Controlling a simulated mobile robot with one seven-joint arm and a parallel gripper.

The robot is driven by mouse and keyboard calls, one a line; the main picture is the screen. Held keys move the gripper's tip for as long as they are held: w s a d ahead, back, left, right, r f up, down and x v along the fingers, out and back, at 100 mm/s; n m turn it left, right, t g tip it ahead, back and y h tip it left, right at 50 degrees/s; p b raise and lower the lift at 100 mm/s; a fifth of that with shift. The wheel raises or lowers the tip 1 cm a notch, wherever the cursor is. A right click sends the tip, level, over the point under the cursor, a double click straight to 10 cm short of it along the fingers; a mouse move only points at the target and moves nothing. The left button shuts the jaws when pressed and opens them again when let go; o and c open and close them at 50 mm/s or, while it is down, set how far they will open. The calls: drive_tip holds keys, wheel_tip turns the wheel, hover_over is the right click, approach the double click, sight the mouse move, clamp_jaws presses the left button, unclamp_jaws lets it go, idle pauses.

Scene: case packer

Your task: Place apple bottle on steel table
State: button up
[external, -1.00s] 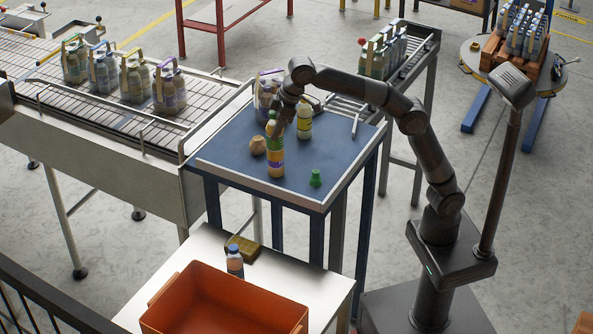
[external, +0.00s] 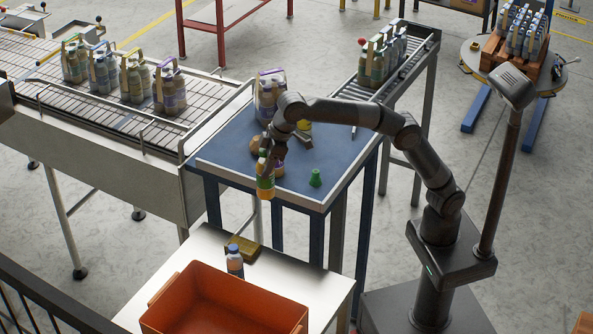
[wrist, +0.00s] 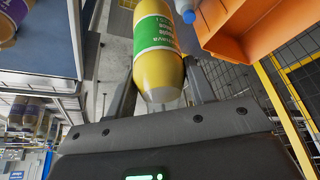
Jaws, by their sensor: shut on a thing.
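My gripper (external: 265,160) is shut on a yellow bottle with a green label (external: 265,188). The bottle hangs in the air just off the front edge of the blue-topped table (external: 225,155), above the gap before the pale table (external: 205,243). In the wrist view the bottle (wrist: 158,45) lies between the two fingers (wrist: 160,92); its label lettering is too blurred to read as apple. The pale table, lower and in front, looks like the steel table.
An orange crate (external: 225,295) fills the front of the pale table. The pale table's left back is clear. The blue table holds a green piece (external: 315,178) and a bottle pack (external: 268,95).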

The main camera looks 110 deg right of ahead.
wheel_tip(320, 180, down, 18)
drive_tip(key=w+a+f, duration=0.3)
drive_tip(key=a+f, duration=0.8)
drive_tip(key=shift+w, duration=0.35)
drive_tip(key=shift+f, duration=0.25)
drive_tip(key=o, duration=1.2)
drive_tip(key=shift+c, duration=0.2)
drive_tip(key=v, duration=1.2)
drive_tip(key=shift+r, duration=0.25)
